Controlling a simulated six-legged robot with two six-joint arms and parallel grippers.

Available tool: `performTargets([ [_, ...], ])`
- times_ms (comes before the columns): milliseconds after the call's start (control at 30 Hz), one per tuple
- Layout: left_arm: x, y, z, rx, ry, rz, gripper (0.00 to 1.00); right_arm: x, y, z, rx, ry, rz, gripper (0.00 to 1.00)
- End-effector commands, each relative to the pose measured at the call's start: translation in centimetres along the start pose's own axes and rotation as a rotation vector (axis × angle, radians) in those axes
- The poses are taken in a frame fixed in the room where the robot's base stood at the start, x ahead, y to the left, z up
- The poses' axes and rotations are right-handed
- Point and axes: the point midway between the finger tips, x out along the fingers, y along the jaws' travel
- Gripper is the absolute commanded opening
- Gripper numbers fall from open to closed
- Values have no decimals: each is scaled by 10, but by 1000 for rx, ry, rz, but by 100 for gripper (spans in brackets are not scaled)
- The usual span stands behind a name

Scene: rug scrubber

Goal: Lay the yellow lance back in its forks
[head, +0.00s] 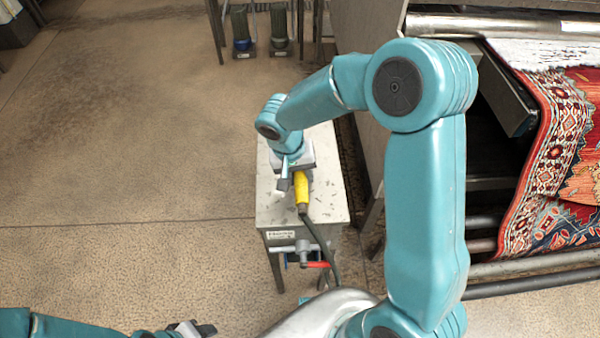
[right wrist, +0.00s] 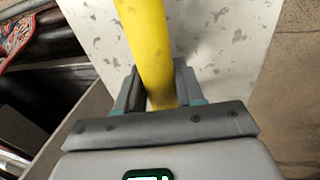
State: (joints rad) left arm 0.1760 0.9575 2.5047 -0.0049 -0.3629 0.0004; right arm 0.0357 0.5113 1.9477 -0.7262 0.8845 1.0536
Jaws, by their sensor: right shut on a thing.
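The yellow lance (head: 302,188) is in my right gripper (head: 292,181), over the narrow pale metal stand (head: 268,208) in the head view. A dark hose (head: 320,237) runs from its near end. In the right wrist view the lance (right wrist: 146,42) passes between the two dark fingers (right wrist: 157,92), which are shut on it; the worn pale top of the stand (right wrist: 225,50) lies behind. I cannot tell how far the lance is above the top. I cannot make out the forks. My left gripper (head: 193,329) is at the bottom edge, partly cut off.
A valve with a red handle (head: 316,265) sits on the stand's near side. A rug machine with a patterned red rug (head: 560,140) stands at right. Two dark motor-like units (head: 240,30) are under a bench at the back. The floor (head: 130,130) at left is clear.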

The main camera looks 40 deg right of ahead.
Motion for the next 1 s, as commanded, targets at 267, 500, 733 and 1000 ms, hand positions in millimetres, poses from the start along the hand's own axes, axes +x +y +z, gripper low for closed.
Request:
performTargets([
  [267, 0, 0, 0, 0, 0, 0, 43, -1, 0, -1, 1, 2, -1, 0],
  [500, 0, 0, 0, 0, 0, 0, 43, -1, 0, 0, 0, 2, -1, 67],
  [733, 0, 0, 0, 0, 0, 0, 43, 0, 0, 1, -1, -2, 1, 67],
  [1000, -1, 0, 0, 0, 0, 0, 43, -31, 0, 0, 0, 4, -3, 67],
])
